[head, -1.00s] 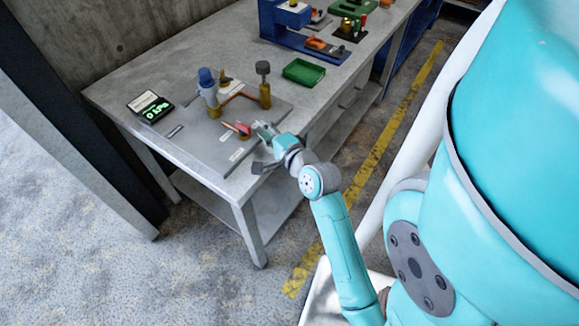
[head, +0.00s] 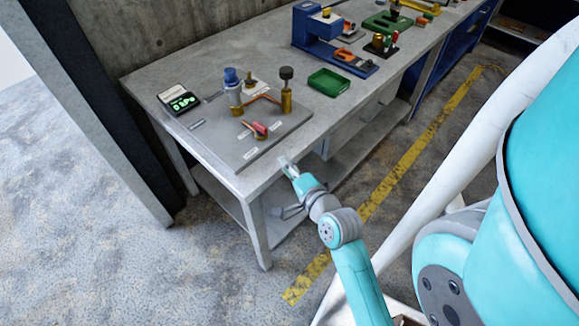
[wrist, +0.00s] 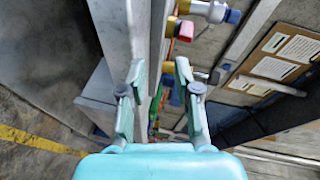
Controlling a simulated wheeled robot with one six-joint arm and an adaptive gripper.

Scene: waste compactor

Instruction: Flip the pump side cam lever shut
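A cam coupling with a red lever (head: 260,129) sits on the grey plate (head: 226,149) near the front of the bench. A second small red part (head: 246,123) lies just left of it; I cannot tell which is the pump side lever or how far it is turned. In the wrist view a red handle (wrist: 186,31) shows above the right finger. My gripper (head: 287,165) is beside the bench's front edge, apart from the lever. In the wrist view its two fingers (wrist: 160,70) are spread with nothing between them.
A blue-capped valve (head: 232,85) and a brass fitting with a dark knob (head: 287,92) stand behind the coupling. A gauge display (head: 178,100) is at the left. A green tray (head: 328,82) and a blue press (head: 335,40) stand farther along the bench (head: 262,179).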

